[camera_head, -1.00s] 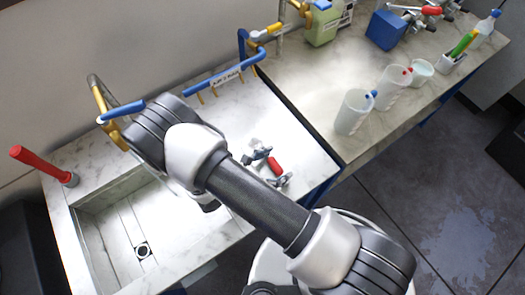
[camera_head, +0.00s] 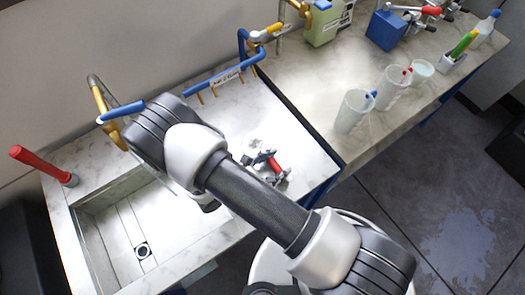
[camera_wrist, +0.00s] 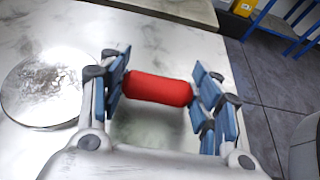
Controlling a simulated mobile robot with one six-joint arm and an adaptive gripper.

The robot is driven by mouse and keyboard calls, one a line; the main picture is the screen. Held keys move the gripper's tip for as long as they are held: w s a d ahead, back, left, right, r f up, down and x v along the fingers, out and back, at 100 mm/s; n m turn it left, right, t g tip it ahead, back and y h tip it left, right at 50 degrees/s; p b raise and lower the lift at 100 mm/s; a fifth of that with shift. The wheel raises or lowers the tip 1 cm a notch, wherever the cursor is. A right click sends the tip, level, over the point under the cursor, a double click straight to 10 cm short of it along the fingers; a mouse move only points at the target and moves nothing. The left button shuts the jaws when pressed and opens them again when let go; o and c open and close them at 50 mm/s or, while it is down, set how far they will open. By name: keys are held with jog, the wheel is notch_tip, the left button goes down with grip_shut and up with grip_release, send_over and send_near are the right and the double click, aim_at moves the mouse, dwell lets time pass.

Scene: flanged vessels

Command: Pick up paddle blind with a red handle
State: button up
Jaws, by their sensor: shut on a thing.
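The paddle blind's red handle (camera_wrist: 158,88) lies between the blue-padded fingers of my gripper (camera_wrist: 160,80) in the wrist view. The handle spans from the left finger to the right finger, and the gripper is shut on it. A flat round grey metal disc (camera_wrist: 42,88), the blind's plate, shows left of the left finger, over the pale worktop. The joint between disc and handle is hidden by the finger. In the head view the red handle (camera_head: 274,165) shows small beside my forearm, with the dark fingers around it. I cannot tell whether the blind touches the worktop.
The sink basin (camera_head: 130,235) opens left of my arm. A red upright handle (camera_head: 42,165) stands at its far-left corner. Blue pipework (camera_head: 225,75) runs along the wall. Beakers (camera_head: 354,111), a blue box (camera_head: 386,31) and bottles stand on the right bench.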

jog(key=shift+c, duration=0.6)
jog(key=shift+r, duration=0.1)
jog(key=shift+r, duration=0.4)
notch_tip(320, 180, up, 19)
jog(key=p, duration=0.4)
jog(key=s+a+f+n+t+y+b, duration=0.1)
jog(key=s+a+n+t+y+b, duration=0.2)
jog(key=s+a, duration=0.3)
jog(key=a+n, duration=0.1)
jog(key=a, duration=0.2)
jog(key=shift+s+f+t+y, duration=0.15)
jog(key=shift+f+t+y, duration=0.15)
jog(key=shift+f+t, duration=0.1)
jog(key=s+a+n+y, duration=0.1)
jog(key=s+a, duration=0.1)
jog(key=s, duration=0.1)
jog(key=s+a+f+n+t+y+b, duration=0.1)
jog(key=s+a+n+y, duration=0.1)
jog(key=s, duration=0.1)
jog(key=s+a+n+t+y+b, duration=0.1)
jog(key=s+a+n+y, duration=0.1)
jog(key=shift+s+a+f, duration=0.1)
jog(key=shift+s+f, duration=0.05)
jog(key=shift+s, duration=0.25)
jog(key=w+a+f+b, duration=0.2)
jog(key=w+a, duration=0.5)
jog(key=a, duration=0.4)
jog(key=shift+w+a+f, duration=0.35)
jog(key=shift+f, duration=0.05)
